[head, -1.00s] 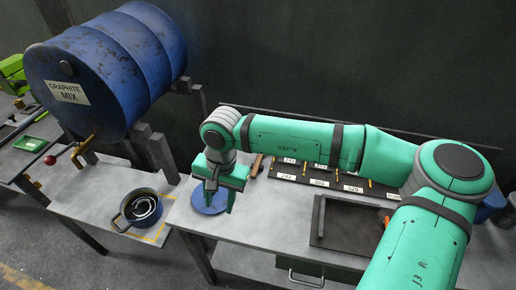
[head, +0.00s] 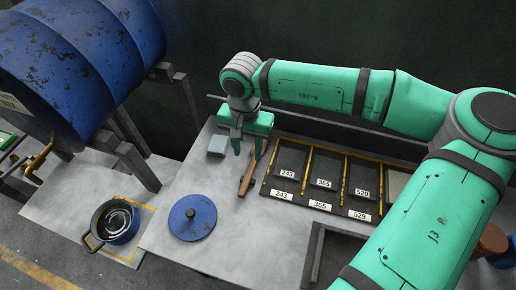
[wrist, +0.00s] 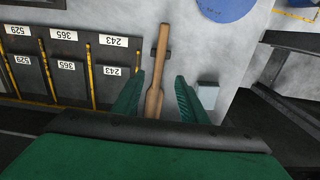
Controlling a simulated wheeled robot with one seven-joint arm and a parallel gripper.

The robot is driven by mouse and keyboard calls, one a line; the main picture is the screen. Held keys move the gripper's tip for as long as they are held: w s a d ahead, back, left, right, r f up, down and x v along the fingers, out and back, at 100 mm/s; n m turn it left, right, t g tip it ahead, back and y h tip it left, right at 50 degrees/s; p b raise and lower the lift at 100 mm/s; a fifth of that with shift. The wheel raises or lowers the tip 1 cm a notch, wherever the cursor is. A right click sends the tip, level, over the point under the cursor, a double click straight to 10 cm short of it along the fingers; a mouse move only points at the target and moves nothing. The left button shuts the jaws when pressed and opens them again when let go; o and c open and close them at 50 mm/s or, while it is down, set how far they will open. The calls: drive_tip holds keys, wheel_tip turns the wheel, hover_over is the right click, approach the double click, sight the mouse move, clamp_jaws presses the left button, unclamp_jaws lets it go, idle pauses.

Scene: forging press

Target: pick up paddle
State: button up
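The wooden paddle (head: 247,179) lies on the grey table, just left of the labelled rack, with a dark piece near its front end. In the wrist view the paddle (wrist: 156,80) runs lengthwise between the two green fingers. My gripper (head: 247,153) is over the paddle's far end, pointing down, with its fingers apart and the paddle's line between them. The gripper (wrist: 159,92) shows no contact with the paddle in the wrist view. The exact height above it is hard to tell.
The rack (head: 268,191) with numbered slots stands close right of the paddle. A small grey block (head: 217,146) lies left of the gripper. A blue lid (head: 192,218) lies in front. A blue pot (head: 116,222) and a large blue drum (head: 75,60) are at left.

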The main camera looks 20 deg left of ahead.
hover_over(249, 172)
drive_tip(key=f, duration=0.5)
drive_tip(key=shift+w+a+f, duration=0.1)
drive_tip(key=shift+w+f, duration=0.15)
drive_tip(key=shift+w, duration=0.15)
drive_tip(key=shift+s+a+f, duration=0.15)
drive_tip(key=shift+f, duration=0.05)
drive_tip(key=f, duration=0.4)
drive_tip(key=shift+s+d+f, duration=0.3)
drive_tip(key=shift+d+f, duration=0.05)
drive_tip(key=shift+f, duration=0.05)
drive_tip(key=shift+a, duration=0.1)
clamp_jaws()
